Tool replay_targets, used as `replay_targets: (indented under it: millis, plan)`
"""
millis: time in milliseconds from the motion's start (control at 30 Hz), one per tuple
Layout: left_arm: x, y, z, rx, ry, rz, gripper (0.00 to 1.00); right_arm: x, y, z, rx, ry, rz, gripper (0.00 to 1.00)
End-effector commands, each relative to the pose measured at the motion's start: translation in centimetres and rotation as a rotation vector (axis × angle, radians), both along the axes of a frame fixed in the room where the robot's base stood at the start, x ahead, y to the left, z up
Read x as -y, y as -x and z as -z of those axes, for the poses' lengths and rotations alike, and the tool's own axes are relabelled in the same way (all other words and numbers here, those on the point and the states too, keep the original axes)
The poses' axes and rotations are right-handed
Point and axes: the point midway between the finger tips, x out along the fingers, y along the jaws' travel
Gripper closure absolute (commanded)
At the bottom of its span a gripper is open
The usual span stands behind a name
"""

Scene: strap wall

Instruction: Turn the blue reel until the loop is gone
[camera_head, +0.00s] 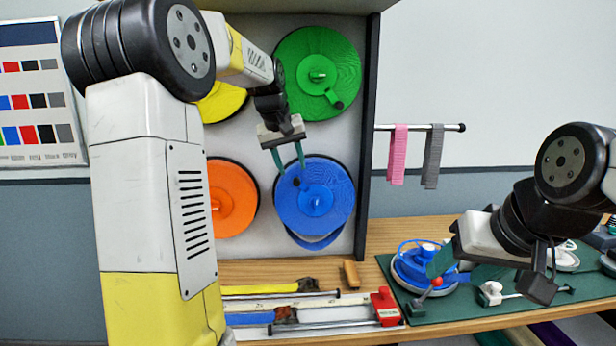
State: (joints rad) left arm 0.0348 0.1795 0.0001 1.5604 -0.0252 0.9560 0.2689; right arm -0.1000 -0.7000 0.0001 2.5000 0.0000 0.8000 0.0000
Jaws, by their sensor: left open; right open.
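The blue reel (330,198) is mounted low on the wall panel, right of the orange reel. A blue strap loop (315,242) hangs slack below its lower rim. A small dark crank knob (297,183) sits at the reel's upper left. My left gripper (289,163) is open in front of the reel's upper left edge, its greenish fingers pointing down on either side near the knob. I cannot tell whether they touch it. My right gripper (480,275) is open at the right, above the green mat, away from the reel.
A green reel (310,55), a yellow reel (222,100) and an orange reel (230,205) share the panel. Pink (397,155) and grey straps (432,158) hang on a rod. The bench holds tools, a red block (386,306) and a green mat (425,312) with a blue coil.

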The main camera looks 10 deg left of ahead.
Motion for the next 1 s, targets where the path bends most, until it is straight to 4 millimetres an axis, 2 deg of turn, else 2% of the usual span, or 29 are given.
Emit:
replay_targets:
  millis: [33,233,400,633,833,1000]
  plan:
    - [0.1,-0.4,1.0,-0.004,0.000,0.001,0.59,0.0,0.0,0.0,0.000,0.000,0.000,0.44]
    - [0.4,-1.5,3.3,-0.002,0.002,0.001,0.59,0.0,0.0,0.0,0.000,0.000,0.000,0.44]
    - [0.5,-1.9,4.1,-0.001,0.001,0.001,0.59,0.0,0.0,0.0,0.000,0.000,0.000,0.44]
    - [0.5,-1.9,4.1,0.000,0.002,0.001,0.59,0.0,0.0,0.0,0.000,0.000,0.000,0.44]
    - [0.5,-1.9,4.1,0.000,0.002,0.001,0.98,0.0,0.0,0.0,0.000,0.000,0.000,0.44]
    - [0.5,-1.9,4.1,0.000,0.002,0.001,1.00,0.0,0.0,0.0,0.000,0.000,0.000,0.44]
